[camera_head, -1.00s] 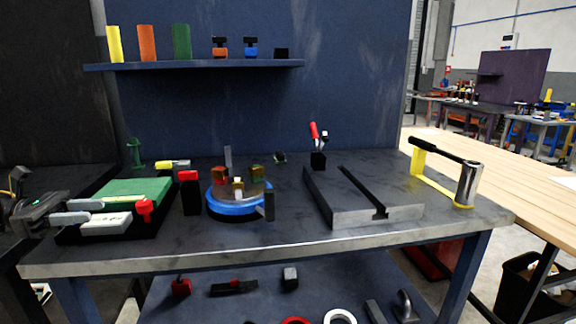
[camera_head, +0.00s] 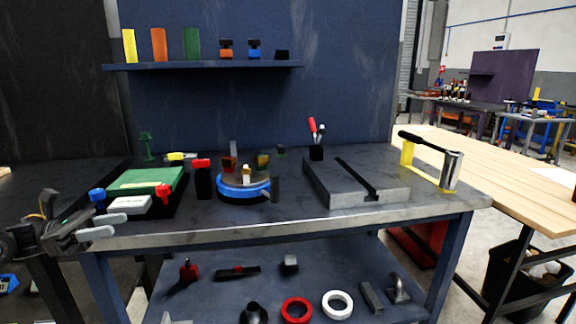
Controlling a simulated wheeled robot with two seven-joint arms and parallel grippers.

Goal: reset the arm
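My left gripper (camera_head: 107,225) is at the left, in front of the bench's left front corner. Its two grey fingers are apart with nothing visible between them, so it is open. My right gripper is not in view. The gripper is apart from these.
The dark bench (camera_head: 290,215) also holds a red-topped black post (camera_head: 203,180), a grey slotted block (camera_head: 345,183) and a yellow frame with a metal cylinder (camera_head: 450,172). Rings and small parts lie on the lower shelf (camera_head: 225,300).

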